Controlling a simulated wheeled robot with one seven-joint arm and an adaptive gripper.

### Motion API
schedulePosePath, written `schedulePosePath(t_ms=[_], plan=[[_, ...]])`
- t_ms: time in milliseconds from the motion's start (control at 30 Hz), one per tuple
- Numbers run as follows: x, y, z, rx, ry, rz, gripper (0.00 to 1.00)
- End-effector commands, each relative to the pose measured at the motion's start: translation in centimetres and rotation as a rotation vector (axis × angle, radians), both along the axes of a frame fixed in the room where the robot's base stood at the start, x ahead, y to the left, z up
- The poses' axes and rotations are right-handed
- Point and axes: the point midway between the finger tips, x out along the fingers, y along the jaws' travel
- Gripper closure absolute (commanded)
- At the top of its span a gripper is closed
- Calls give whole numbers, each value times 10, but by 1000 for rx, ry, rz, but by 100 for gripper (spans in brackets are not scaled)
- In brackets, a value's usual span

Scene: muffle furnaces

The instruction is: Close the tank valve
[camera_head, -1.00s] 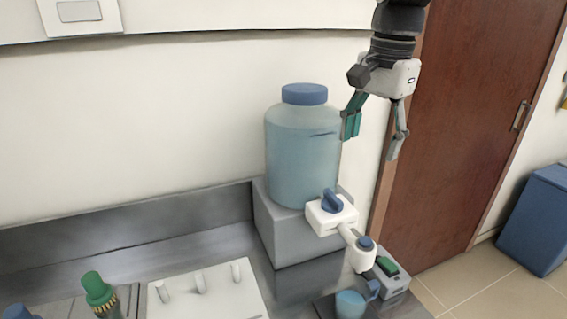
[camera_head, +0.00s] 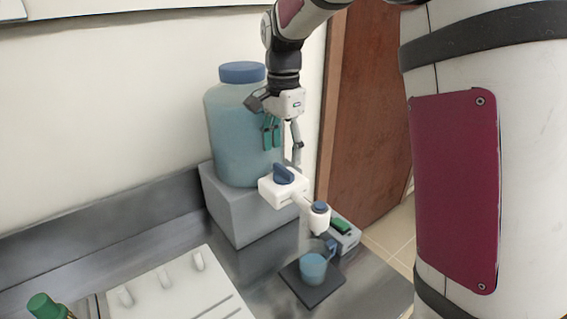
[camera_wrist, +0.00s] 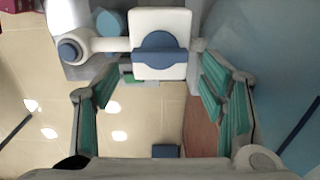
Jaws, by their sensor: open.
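The tank (camera_head: 243,135) is a translucent blue jug with a blue cap on a grey block. Its white valve body (camera_head: 272,194) carries a blue handle (camera_head: 284,174) on top, and a white spout (camera_head: 318,218) reaches out to the right. The handle appears to touch neither finger.
A blue cup (camera_head: 313,268) stands on a dark plate under the spout, beside a small grey device with a green top (camera_head: 341,227). A white panel with several pegs (camera_head: 170,290) and a green-capped bottle (camera_head: 45,306) lie at front left. The wall is close behind.

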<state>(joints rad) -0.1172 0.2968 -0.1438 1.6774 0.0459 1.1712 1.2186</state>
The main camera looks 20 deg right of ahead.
Motion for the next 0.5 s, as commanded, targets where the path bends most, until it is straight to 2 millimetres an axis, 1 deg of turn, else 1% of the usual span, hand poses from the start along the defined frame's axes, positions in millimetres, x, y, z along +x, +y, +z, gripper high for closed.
schedulePosePath(t_ms=[33, 100, 200, 333, 500], plan=[[-1, 0, -9, 0, 4, 0, 35], [-1, 0, -20, 0, 3, 0, 35], [-1, 0, -32, -1, 2, 1, 35], [-1, 0, -42, 0, 1, 1, 35], [0, 0, -46, 0, 0, 1, 35]])
